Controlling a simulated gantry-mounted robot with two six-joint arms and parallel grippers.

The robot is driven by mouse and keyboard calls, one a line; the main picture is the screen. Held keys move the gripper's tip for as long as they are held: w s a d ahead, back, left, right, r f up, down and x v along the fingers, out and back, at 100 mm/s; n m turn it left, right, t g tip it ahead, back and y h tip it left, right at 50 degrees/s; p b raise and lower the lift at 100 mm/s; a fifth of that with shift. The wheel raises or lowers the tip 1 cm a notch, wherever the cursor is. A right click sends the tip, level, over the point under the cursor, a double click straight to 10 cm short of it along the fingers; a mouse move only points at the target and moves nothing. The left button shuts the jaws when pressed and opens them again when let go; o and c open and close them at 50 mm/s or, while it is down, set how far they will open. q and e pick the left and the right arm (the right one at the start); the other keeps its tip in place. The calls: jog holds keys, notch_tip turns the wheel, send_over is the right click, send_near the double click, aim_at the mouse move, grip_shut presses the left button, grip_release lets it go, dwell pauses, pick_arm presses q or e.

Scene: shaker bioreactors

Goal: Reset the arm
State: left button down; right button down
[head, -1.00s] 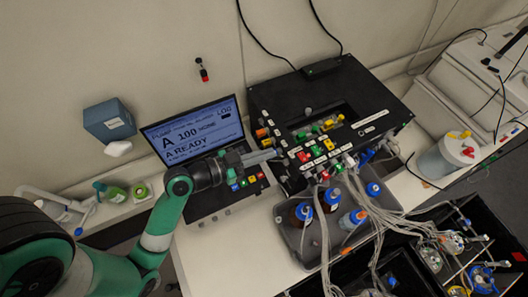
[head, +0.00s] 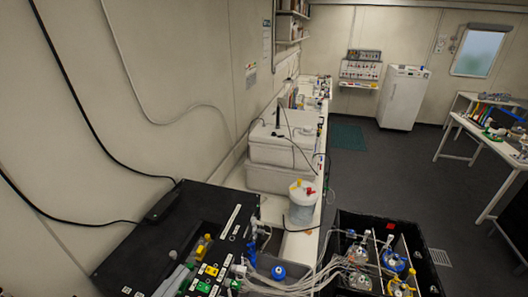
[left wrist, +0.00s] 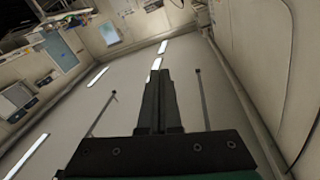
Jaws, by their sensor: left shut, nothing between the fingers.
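My left gripper (left wrist: 157,76) is shut and empty in the left wrist view. Its dark fingers lie side by side against a background of pale ceiling, light strips and walls. Most of the left arm is outside the head view. My right gripper is in neither view.
Coloured connectors and pale tubes run from the box to a black crate (head: 338,222) of bottles. A white container (head: 301,200) and white units (head: 275,150) stand along the bench. Dark floor (head: 380,180) is open beyond, towards a white cabinet (head: 403,97).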

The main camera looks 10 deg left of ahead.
pick_arm(q)
jog(key=d+r+m+t+h, duration=0.1)
jog(key=d+r+t+h, duration=0.15)
jog(key=r, duration=0.95)
jog(key=d+r+m+t+h, duration=0.15)
jog(key=d+r, duration=0.25)
jog(key=r, duration=0.8)
jog(key=s+a+r+n+t+y, duration=0.1)
jog(key=s+r+n+t+y, duration=0.1)
jog(key=r, duration=0.4)
jog(key=s+a+r+n+t+y, duration=0.2)
jog(key=s+r+n+t+y, duration=0.1)
jog(key=r+n+y, duration=0.2)
jog(key=shift+a+r+n+t+y, duration=0.2)
jog(key=shift+r+n+t+y, duration=0.15)
jog(key=shift+r+n, duration=0.4)
jog(key=shift+r, duration=0.1)
